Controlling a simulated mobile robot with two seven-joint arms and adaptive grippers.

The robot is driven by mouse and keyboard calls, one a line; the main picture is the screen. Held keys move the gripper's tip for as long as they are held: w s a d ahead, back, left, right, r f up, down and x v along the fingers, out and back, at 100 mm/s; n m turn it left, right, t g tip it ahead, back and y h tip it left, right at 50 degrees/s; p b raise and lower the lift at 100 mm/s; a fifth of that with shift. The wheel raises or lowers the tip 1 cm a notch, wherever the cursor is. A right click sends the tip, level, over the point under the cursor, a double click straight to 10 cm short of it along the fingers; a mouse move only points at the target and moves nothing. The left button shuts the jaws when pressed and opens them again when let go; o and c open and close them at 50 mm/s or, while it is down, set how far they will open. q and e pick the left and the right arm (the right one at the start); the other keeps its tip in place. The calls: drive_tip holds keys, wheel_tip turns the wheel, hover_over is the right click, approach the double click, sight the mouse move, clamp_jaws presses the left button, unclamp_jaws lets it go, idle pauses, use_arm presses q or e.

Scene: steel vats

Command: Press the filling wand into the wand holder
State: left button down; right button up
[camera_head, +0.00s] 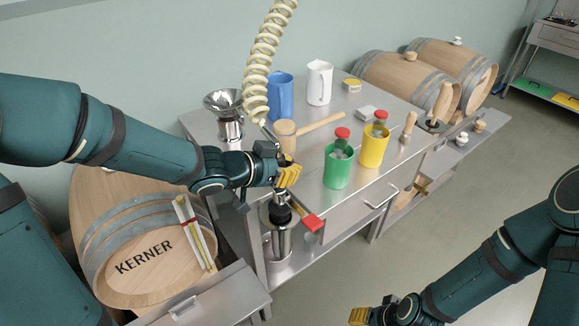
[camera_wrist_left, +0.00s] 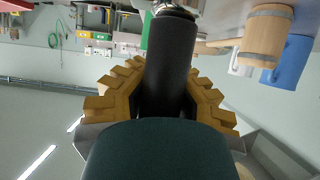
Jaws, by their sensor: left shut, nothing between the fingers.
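The filling wand (camera_head: 280,213) stands upright at the bench's front left corner, with a red lever (camera_head: 313,222) sticking out to the right. Its lower end is in or against the steel wand holder (camera_head: 279,244); how deep it sits I cannot tell. My left gripper (camera_head: 288,177) is shut directly above the wand and hides its top in the head view. In the left wrist view the black wand handle (camera_wrist_left: 168,65) shows between the yellow finger pads, but the fingers do not grip it. My right gripper (camera_head: 369,316) is low at the bottom edge, partly cut off.
The steel bench (camera_head: 318,208) carries a wooden mallet (camera_head: 286,135), a green cup (camera_head: 337,168), a yellow cup (camera_head: 374,147), a blue jug (camera_head: 280,97) and a white jug (camera_head: 319,83). A coiled hose (camera_head: 262,60) hangs behind my left gripper. A KERNER barrel (camera_head: 140,285) stands left.

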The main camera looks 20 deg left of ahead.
use_arm(q)
drive_tip(key=shift+f+b, duration=0.35)
drive_tip(key=shift+f, duration=0.2)
drive_tip(key=c, duration=1.1)
unclamp_jaws()
drive_tip(key=shift+o, duration=0.2)
drive_tip(key=v, duration=1.2)
